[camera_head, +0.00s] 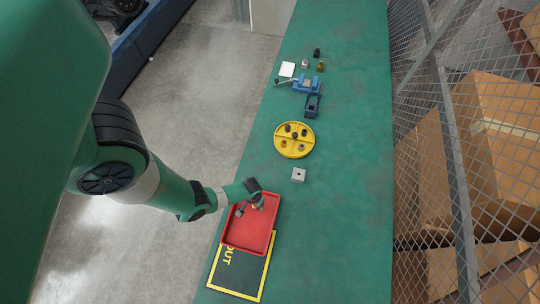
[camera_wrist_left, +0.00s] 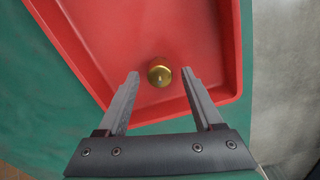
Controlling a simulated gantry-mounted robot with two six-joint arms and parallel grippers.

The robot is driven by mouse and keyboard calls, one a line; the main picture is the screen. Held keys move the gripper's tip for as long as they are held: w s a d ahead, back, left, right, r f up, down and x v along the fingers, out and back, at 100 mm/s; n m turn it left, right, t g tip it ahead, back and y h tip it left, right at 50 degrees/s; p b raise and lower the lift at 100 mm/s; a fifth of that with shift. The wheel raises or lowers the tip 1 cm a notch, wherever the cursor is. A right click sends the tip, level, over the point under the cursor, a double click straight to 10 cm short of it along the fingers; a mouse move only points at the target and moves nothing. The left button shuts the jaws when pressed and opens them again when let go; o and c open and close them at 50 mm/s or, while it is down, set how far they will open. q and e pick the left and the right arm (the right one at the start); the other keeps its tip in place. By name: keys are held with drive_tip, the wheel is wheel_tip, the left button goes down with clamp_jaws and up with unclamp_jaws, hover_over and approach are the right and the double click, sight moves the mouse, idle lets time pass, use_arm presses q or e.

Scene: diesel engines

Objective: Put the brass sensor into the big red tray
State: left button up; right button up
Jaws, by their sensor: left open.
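The big red tray (camera_head: 245,235) lies on the green bench at the near end, partly over a black mat with a yellow border. The brass sensor (camera_wrist_left: 159,75) is a small, round, gold-coloured piece seen end-on inside the tray's outline, close to one wall. My left gripper (camera_wrist_left: 155,80) reaches over the tray with its fingers spread, one on each side of the sensor and with gaps to it. In the head view the left gripper (camera_head: 251,208) is above the tray's far part and partly hides the sensor. My right gripper is not seen.
Farther on are a yellow round divided tray (camera_head: 294,151) with several small parts, a dark blue bin (camera_head: 312,105), a blue fixture (camera_head: 307,86) and a white plate (camera_head: 287,69). A wire mesh fence (camera_head: 455,140) runs along the right.

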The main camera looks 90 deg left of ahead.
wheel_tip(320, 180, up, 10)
drive_tip(key=p, duration=0.9)
